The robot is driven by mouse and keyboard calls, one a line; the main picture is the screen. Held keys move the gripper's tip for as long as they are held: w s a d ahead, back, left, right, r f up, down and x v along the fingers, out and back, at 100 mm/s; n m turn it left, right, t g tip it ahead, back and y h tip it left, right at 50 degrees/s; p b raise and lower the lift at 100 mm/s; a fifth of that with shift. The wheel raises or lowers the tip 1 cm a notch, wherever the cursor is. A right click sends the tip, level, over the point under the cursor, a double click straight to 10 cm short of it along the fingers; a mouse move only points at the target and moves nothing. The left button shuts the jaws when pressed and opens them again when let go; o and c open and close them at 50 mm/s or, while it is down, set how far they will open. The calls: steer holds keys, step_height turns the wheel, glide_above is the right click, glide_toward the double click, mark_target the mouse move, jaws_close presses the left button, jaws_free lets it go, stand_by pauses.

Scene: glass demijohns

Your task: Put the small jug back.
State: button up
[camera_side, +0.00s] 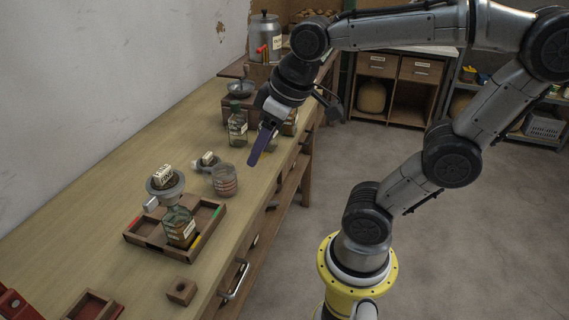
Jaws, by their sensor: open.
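My gripper (262,146) is open above the right edge of the wooden bench, with its dark purple fingers pointing down. Behind the fingers, a small glass vessel (268,136) is partly hidden; I cannot tell whether they touch it. I cannot tell which vessel is the small jug.
A small metal piece with a white label (207,161) lies by the jar. A wooden block with a hole (181,291) sits near the front edge. A large lidded metal can (264,38) stands at the back. The bench's left strip is bare.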

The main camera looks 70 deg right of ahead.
steer(key=shift+t, duration=0.4)
steer(key=s, duration=0.1)
steer(key=s+f, duration=0.1)
steer(key=s, duration=0.1)
steer(key=s+a+f, duration=0.1)
steer(key=s, duration=0.1)
steer(key=shift+a+f, duration=0.1)
steer(key=shift+f, duration=0.1)
stand_by(0.7)
